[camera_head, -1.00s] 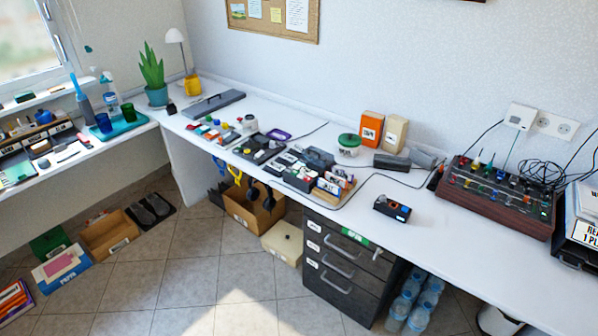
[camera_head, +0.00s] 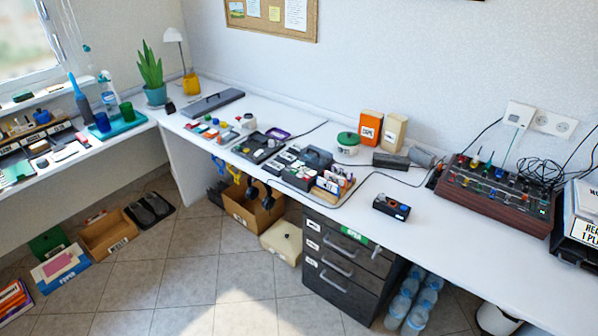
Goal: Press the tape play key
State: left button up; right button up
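No tape play key can be made out for certain at this size. A small black device (camera_head: 391,207) with coloured parts on its top and front sits alone on the white desk, right of the middle. A dark flat device (camera_head: 258,147) and a group of dark units with light keys (camera_head: 290,166) stand further left on the same desk. I cannot tell which of these carries the tape keys. Neither of my grippers shows in the head view.
The white desk (camera_head: 455,240) has free room around the small black device. A control panel with knobs (camera_head: 497,192) and loose cables stands at the right. Orange and cream boxes (camera_head: 370,127) stand by the wall. Drawers (camera_head: 345,262) and water bottles (camera_head: 410,300) are below.

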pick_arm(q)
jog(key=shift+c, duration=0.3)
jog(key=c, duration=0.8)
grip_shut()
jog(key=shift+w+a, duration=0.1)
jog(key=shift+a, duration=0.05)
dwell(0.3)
